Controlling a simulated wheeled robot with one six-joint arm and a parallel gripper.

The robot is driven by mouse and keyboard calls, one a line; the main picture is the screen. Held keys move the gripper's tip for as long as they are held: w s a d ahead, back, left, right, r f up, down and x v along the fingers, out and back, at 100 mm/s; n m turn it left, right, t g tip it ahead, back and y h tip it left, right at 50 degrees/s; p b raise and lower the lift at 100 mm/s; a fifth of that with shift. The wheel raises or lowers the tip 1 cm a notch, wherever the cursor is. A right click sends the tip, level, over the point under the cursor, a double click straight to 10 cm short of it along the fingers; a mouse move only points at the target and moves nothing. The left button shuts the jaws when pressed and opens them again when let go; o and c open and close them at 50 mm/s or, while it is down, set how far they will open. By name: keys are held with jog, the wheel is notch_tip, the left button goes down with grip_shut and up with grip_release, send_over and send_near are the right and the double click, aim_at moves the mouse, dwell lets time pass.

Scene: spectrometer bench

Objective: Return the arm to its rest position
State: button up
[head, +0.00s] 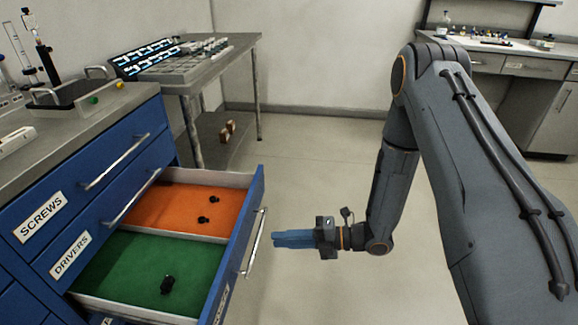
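My arm reaches down from the upper right. My gripper (276,239) is in mid-air just right of the open drawer's handle, with its blue fingers pointing left. The fingers look close together, but from this side I cannot tell whether they are open or shut. I see nothing hanging from them. The gap between the fingertips and the handle (254,243) looks small.
The drawer (258,190) of the blue cabinet (120,150) stands open. Its orange (165,207) and green (125,265) compartments hold small black parts. A grey table (190,80) stands behind. A bench (510,48) is at the back right. The floor in the middle is clear.

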jog(key=w+d+r+m+t+h+p, duration=0.2)
jog(key=w+d+r+m+t+h, duration=0.3)
jog(key=w+d+m+h, duration=0.4)
jog(key=d+r+m+h+p, duration=0.2)
jog(key=d+r+m+h, duration=0.2)
jog(key=d+r+m, duration=0.35)
jog(key=s+d+r+m+g+h+p, duration=0.1)
jog(key=s+d+r+m+g+h, duration=0.15)
jog(key=s+d+r+m, duration=0.5)
jog(key=s+r+m+g+p, duration=0.1)
jog(key=s+r+m+g, duration=0.1)
jog(key=s+m, duration=0.3)
jog(key=s+a+r+m+g+p, duration=0.1)
jog(key=s+r+m, duration=0.3)
jog(key=s, duration=0.9)
jog(key=shift+a+m+g, duration=0.3)
jog(key=shift+m+g, duration=0.25)
jog(key=shift+m, duration=0.45)
jog(key=shift+d, duration=0.1)
